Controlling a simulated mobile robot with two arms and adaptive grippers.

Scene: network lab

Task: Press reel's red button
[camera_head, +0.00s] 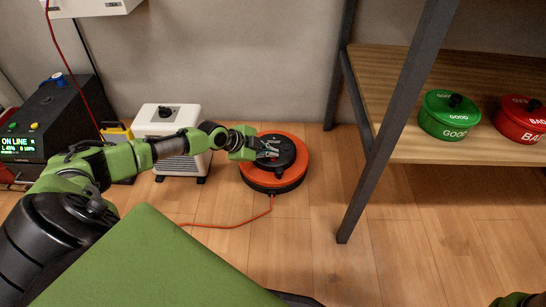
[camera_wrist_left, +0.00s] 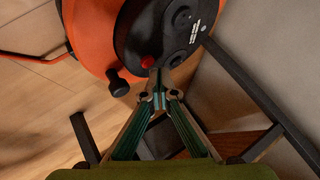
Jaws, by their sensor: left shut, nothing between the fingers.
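The orange cable reel (camera_head: 303,158) with a black hub lies on the wooden floor, beside the white box. In the left wrist view the reel (camera_wrist_left: 92,35) fills the upper middle, with its black hub (camera_wrist_left: 150,25) and a dark knob. The small red button (camera_wrist_left: 148,62) shows on the hub's lower edge. In the head view I cannot make out the button. My left gripper (camera_head: 271,149) is over the reel. In the wrist view its fingertips (camera_wrist_left: 160,88) are shut together, empty, just below the button in the picture. I cannot tell if they touch the hub.
An orange cable (camera_head: 235,224) runs left from the reel. A white box (camera_head: 158,119) and a black unit with a lit display (camera_head: 57,108) stand left. A shelf's dark post (camera_head: 385,130) rises at right, with a green pot (camera_head: 446,120) and red pot (camera_head: 517,124).

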